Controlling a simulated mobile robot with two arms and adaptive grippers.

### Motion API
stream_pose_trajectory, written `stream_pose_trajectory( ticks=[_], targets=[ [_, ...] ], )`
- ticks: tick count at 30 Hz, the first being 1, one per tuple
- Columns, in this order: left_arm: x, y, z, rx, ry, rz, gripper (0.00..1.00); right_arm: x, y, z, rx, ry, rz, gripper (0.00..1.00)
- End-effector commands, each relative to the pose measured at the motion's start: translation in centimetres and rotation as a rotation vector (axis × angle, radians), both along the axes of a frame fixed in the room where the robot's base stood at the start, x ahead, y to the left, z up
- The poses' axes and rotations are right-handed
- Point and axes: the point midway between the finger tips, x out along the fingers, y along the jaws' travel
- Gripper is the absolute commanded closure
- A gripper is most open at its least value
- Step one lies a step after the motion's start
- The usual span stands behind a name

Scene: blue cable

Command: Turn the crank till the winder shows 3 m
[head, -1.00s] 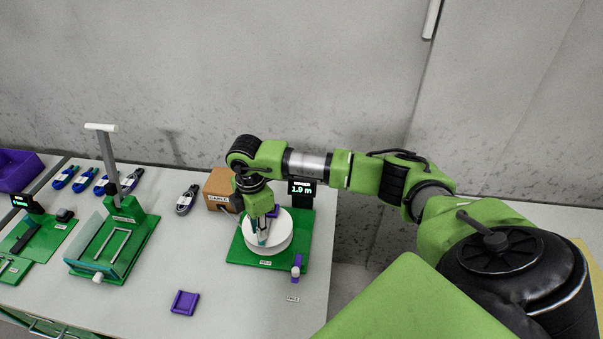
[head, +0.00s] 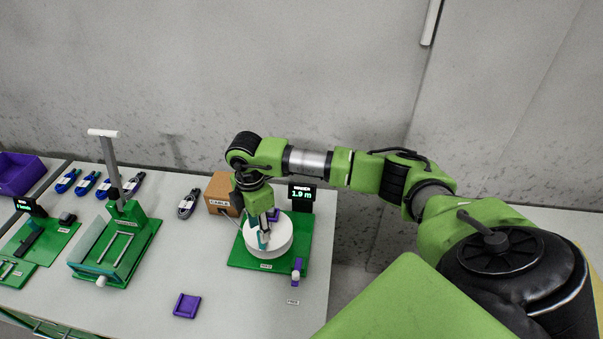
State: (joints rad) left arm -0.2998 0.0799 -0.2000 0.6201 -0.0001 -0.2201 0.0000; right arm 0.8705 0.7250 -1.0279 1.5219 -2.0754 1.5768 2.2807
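The winder is a white round drum (head: 282,243) on a green base (head: 245,262). Its black display (head: 301,195) stands behind it and reads 1.9 m. My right gripper (head: 264,241) points down over the left part of the drum, with its fingers at the drum top. The crank handle is not clear there; the fingers and wrist cover that spot, and I cannot tell whether they are shut on it. My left gripper is out of view.
A cardboard cable box (head: 221,194) stands left of the winder. A green press with an upright lever (head: 110,165) is further left. Coiled cables (head: 187,204) lie near the back. A purple holder (head: 186,305) lies in front, with bare table around it.

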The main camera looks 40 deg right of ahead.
Motion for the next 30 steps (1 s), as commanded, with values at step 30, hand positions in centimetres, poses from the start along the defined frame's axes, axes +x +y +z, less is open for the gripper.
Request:
stream_pose_trajectory(
  ticks=[30],
  targets=[
    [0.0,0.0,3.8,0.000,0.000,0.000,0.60,0.0,0.0,5.3,0.001,0.000,-0.001,0.67]
  ],
)
